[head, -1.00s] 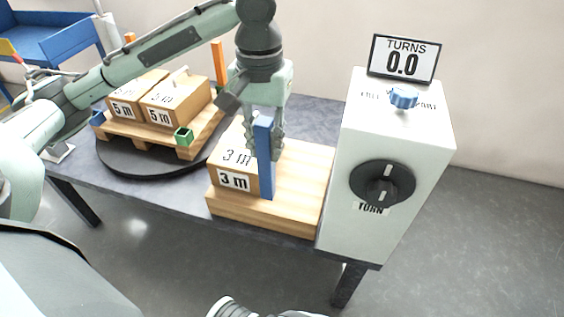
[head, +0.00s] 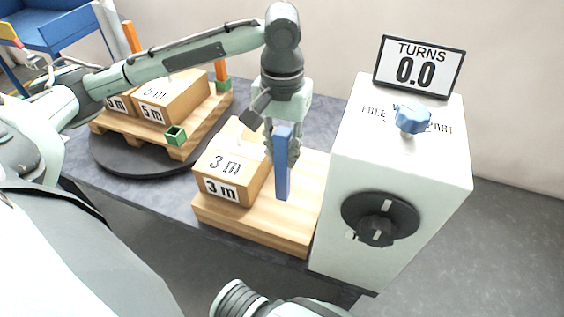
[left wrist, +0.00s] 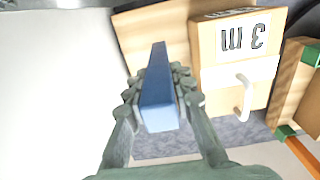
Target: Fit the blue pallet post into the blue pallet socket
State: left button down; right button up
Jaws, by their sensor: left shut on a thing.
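My left gripper (head: 281,150) is shut on the blue pallet post (head: 283,180), which points down and hangs in front of the wooden board, right of the 3 m box. In the left wrist view the post (left wrist: 158,85) lies between the fingers (left wrist: 158,100). Whether its lower end touches the board is hard to tell. The pallet (head: 185,148) stands on a black turntable at the left. A green socket (head: 176,135) is at its front corner. The blue socket does not show; my left arm covers the pallet's left side. My right gripper is out of view.
The 3 m box (head: 233,165) sits on the wooden board (head: 255,228). A white cabinet (head: 385,185) with a black dial and blue knob stands to the right; its sign (head: 419,68) reads 0.0. Two 5 m boxes (head: 172,95) and orange posts (head: 221,76) occupy the pallet.

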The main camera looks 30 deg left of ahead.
aim_at(283, 164)
pick_arm(q)
jog(key=shift+f, duration=1.65)
jog(key=c, duration=1.3)
grip_release()
jog(key=shift+b, duration=0.3)
